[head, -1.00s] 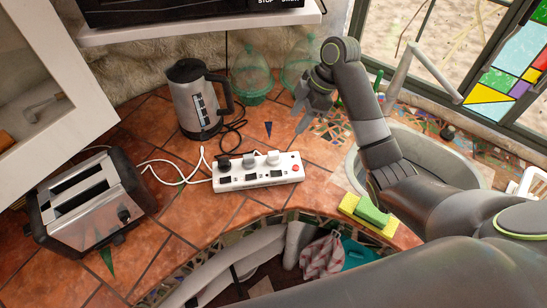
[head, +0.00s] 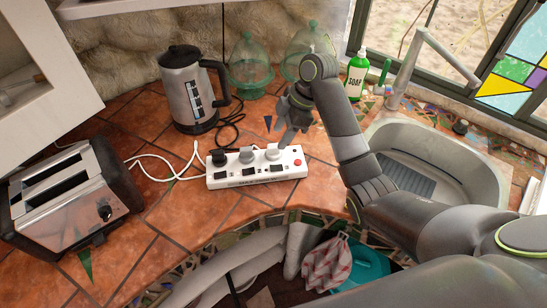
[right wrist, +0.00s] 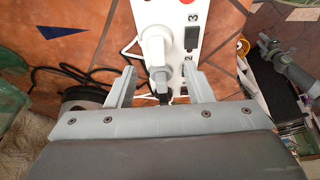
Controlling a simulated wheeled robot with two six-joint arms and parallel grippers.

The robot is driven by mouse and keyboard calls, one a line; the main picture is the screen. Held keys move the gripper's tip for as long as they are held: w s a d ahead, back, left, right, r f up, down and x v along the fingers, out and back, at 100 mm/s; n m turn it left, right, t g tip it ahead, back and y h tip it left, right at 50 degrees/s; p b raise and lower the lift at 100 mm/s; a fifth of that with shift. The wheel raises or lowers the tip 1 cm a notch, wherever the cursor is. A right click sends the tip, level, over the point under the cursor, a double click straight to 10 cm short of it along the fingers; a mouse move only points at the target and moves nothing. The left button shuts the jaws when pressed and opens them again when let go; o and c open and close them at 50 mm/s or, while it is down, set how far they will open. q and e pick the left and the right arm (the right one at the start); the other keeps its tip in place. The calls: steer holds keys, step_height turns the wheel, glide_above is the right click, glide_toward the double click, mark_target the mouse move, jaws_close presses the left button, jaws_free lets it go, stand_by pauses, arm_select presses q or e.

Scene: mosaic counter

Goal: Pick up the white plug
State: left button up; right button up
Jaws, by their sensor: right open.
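A white power strip (head: 225,180) lies on the tiled counter with a black plug (head: 218,157) at its left and two pale plugs in it. The rightmost, a white plug (head: 272,153), is in the socket nearest the red switch. In the right wrist view the white plug (right wrist: 154,42) stands just beyond the fingertips, with another pale plug (right wrist: 160,74) between the fingers. My right gripper (head: 287,138) is open and empty above the strip's right half; it also shows in the wrist view (right wrist: 160,72). I cannot tell its exact height. My left gripper is not in view.
A kettle (head: 190,95) stands behind the strip, its black cord close by. A toaster (head: 65,200) is at the left. Glass domes (head: 250,65) and a green soap bottle (head: 356,75) stand at the back. A sink (head: 440,150) is at the right.

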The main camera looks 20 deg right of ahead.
mark_target(274, 145)
steer(key=shift+a+f, duration=0.2)
steer(key=shift+f, duration=0.25)
steer(key=shift+w+a+f+p, duration=0.1)
steer(key=shift+a+f+p, duration=0.1)
steer(key=shift+f+p, duration=0.15)
steer(key=p+x, duration=0.1)
steer(key=x, duration=0.2)
steer(key=shift+a+f, duration=0.1)
steer(key=shift+f, duration=0.2)
steer(key=shift+w+a+f, duration=0.1)
steer(key=shift+f, duration=0.3)
steer(key=c, duration=0.8)
